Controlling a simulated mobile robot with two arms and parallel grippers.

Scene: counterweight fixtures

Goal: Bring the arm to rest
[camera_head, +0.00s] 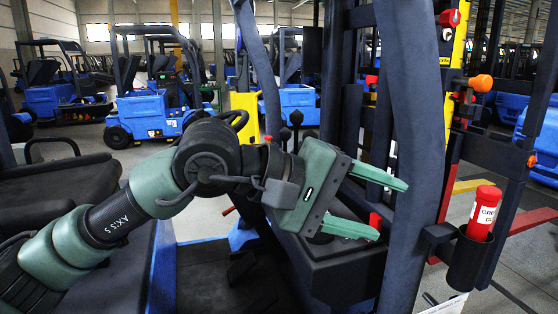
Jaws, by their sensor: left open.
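My left arm comes in from the lower left, with green and dark grey links. Its left gripper (391,210) is raised in front of the dark forklift mast and post, pointing right. Its two green fingers are spread apart, with nothing held between them. The fingertips come close to the thick dark post (415,120) in the picture; I cannot tell whether they touch it. My right gripper is not in view.
A red canister (484,212) stands in a black cup holder (469,260) at the right. A dark seat (60,190) is at the left and a dark console (335,268) lies below the gripper. Blue forklifts (155,110) stand behind on the open floor.

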